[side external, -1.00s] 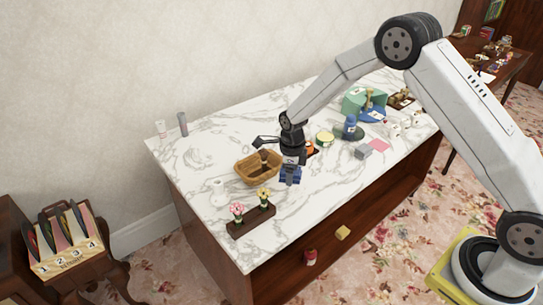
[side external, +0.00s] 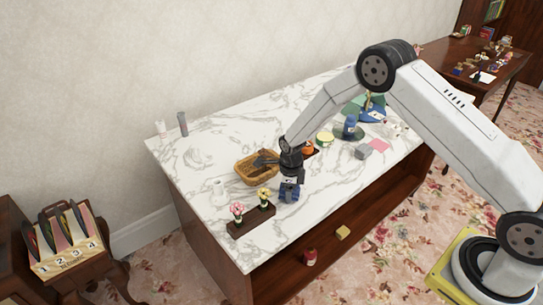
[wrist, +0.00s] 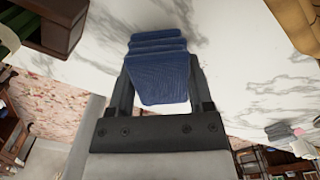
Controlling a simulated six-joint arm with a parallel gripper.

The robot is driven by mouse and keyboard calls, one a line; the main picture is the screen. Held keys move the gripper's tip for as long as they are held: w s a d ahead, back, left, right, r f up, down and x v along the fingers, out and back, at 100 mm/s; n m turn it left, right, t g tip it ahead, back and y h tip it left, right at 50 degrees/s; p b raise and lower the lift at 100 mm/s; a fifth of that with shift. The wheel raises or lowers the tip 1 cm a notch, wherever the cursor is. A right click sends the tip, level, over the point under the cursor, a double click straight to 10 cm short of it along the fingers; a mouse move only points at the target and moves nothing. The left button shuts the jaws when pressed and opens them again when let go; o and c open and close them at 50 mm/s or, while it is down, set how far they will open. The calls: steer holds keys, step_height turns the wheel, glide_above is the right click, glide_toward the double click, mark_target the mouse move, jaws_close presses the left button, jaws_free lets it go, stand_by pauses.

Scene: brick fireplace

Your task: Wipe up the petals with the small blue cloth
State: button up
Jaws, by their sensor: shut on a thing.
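The small blue cloth (side external: 289,195) is a folded, ribbed dark-blue bundle; it also shows in the wrist view (wrist: 158,58). My gripper (wrist: 160,82) is shut on it, with a finger on each side. In the side view my gripper (side external: 290,184) points down near the front edge of the marble top, right of the flower stand. The cloth is at or just above the marble; I cannot tell whether it touches. I cannot make out any loose petals in either view; some may be hidden by the cloth or gripper.
A dark wooden stand (side external: 252,221) with a pink and a yellow flower is close on the left. A wicker basket (side external: 246,171) is behind my gripper. An orange thing (side external: 308,149), a blue bottle (side external: 350,127) and a grey block (side external: 363,152) are to the right. The front marble between is clear.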

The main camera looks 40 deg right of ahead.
mark_target(307, 187)
steer(key=shift+d+f, duration=0.3)
steer(key=shift+f, duration=0.05)
steer(key=shift+d+f, duration=0.1)
steer(key=shift+d, duration=0.3)
steer(key=shift+c, duration=0.6)
steer(key=shift+d, duration=3.2)
steer(key=shift+a, duration=3.6)
steer(key=shift+a+r, duration=0.15)
steer(key=shift+r, duration=0.45)
steer(key=shift+a+r, duration=0.15)
steer(key=shift+r, duration=3.3)
steer(key=shift+f, duration=0.1)
